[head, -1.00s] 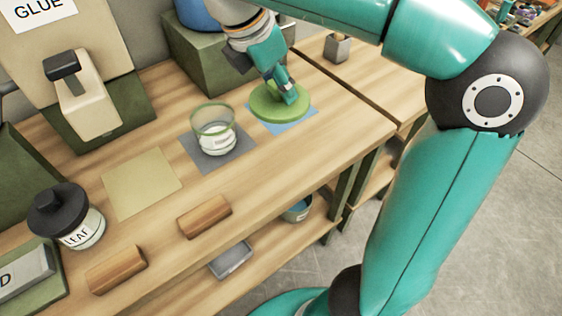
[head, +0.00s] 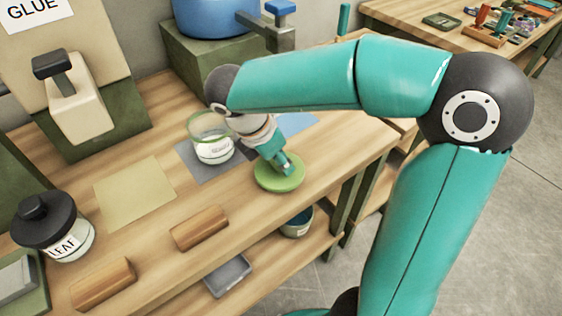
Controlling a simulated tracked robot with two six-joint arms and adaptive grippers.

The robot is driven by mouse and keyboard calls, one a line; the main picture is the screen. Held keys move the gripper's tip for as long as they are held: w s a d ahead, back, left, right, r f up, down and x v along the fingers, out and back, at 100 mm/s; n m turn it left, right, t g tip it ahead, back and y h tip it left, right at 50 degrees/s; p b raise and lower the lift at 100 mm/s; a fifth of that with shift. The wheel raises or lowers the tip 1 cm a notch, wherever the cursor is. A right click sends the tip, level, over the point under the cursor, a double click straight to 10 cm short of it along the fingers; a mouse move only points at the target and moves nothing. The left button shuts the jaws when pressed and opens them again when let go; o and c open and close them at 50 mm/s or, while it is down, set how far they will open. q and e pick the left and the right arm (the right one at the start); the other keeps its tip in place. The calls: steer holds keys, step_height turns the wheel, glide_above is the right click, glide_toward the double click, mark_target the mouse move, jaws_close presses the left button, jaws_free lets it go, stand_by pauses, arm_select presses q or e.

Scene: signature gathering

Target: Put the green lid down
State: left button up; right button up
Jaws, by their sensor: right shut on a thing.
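The round green lid (head: 272,178) is in the head view, near the front edge of the bench, in front of the blue mat (head: 298,124). My right gripper (head: 285,168) is shut on the lid from above. The lid lies flat, at or just above the wood; I cannot tell whether it touches. An open glass jar (head: 212,150) with white contents and a green rim stands on the grey mat (head: 195,165), left of the lid. My left gripper is not in view.
A yellow mat (head: 134,192) lies bare to the left. Two wooden blocks (head: 199,228) (head: 103,284) lie along the front edge. A black-capped LEAF jar (head: 68,240) stands at far left. A glue dispenser (head: 75,100) and a blue pot (head: 215,15) stand behind.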

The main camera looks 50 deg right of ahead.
steer(key=shift+f, duration=0.5)
steer(key=shift+f, duration=0.1)
steer(key=o, duration=0.9)
steer(key=shift+o, duration=0.2)
steer(key=p+v, duration=0.2)
steer(key=v, duration=1)
